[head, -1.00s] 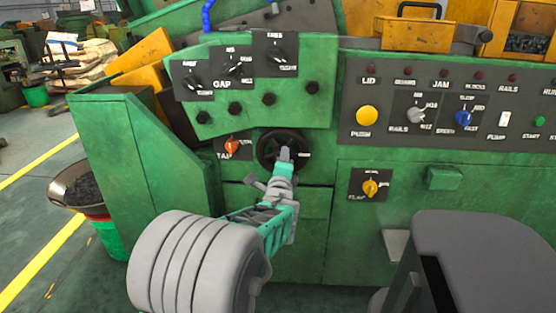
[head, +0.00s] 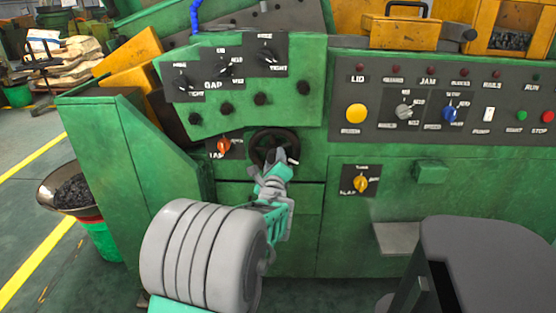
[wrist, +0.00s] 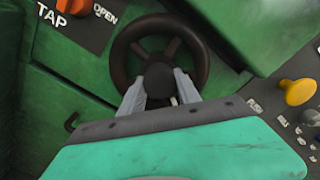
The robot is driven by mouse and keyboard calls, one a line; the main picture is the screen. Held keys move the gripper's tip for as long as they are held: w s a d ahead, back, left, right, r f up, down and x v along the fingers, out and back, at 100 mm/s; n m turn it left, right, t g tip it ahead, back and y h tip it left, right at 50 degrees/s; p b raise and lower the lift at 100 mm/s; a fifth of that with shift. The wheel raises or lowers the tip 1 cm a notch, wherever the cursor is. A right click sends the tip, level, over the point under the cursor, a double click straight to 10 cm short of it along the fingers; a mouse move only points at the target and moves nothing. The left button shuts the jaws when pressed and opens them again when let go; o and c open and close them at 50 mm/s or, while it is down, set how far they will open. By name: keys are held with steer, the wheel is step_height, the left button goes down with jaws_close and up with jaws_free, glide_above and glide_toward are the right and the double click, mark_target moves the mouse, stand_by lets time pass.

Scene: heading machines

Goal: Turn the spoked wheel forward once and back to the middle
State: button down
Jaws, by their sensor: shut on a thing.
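The spoked wheel (head: 274,147) is dark and round, set on the green machine front below the gap panel. It also shows in the wrist view (wrist: 120,53), with its spokes and dark hub (wrist: 159,80) visible. My gripper (head: 279,163) is at the wheel's lower middle. In the wrist view its two grey fingers (wrist: 158,90) lie on either side of the hub and are shut on it. The lower part of the wheel rim is hidden behind my gripper.
An orange tap knob (head: 223,146) sits just left of the wheel. A yellow knob (head: 361,184) is to the lower right. The gap knobs (head: 224,70) are above. A yellow push button (head: 355,113) is on the right panel. A bowl of dark pieces (head: 72,192) stands at left.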

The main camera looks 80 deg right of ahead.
steer(key=c, duration=0.9)
jaws_free()
steer(key=shift+o, duration=0.2)
steer(key=s+a+p, duration=0.1)
steer(key=a, duration=0.6)
steer(key=shift+s+a, duration=0.15)
steer(key=shift+a, duration=0.2)
